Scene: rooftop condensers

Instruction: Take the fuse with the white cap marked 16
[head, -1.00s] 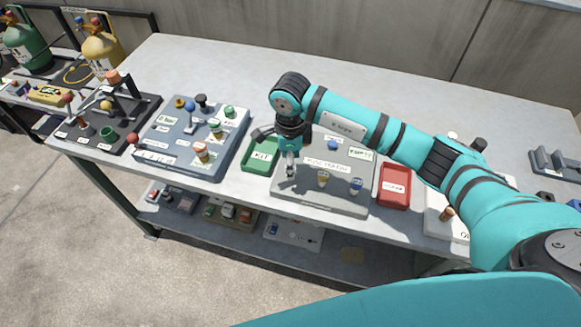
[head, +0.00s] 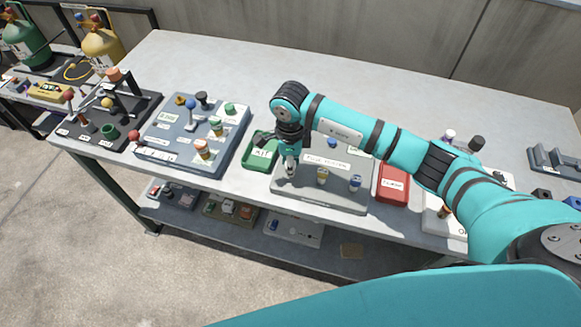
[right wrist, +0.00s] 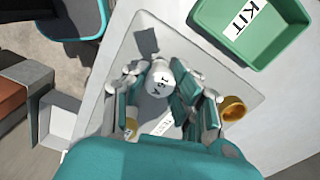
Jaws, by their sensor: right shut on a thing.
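The fuse with the white cap marked 16 A (right wrist: 157,80) is between the fingers of my right gripper (right wrist: 165,98) in the right wrist view. In the head view my right gripper (head: 290,168) is low over the left end of the grey fuse station board (head: 315,200), and it hides the fuse there. The gripper is shut on the fuse. Whether the fuse is still seated in the board cannot be told. A yellowish-capped fuse (head: 323,174) and a blue-capped one (head: 355,182) stand on the board to the right. My left gripper is not in view.
A green tray labelled KIT (head: 251,162) lies just left of the board. A red tray (head: 393,185) lies right of it. A blue-grey panel with several knobs (head: 178,150) stands further left. The table's back (head: 230,65) is clear.

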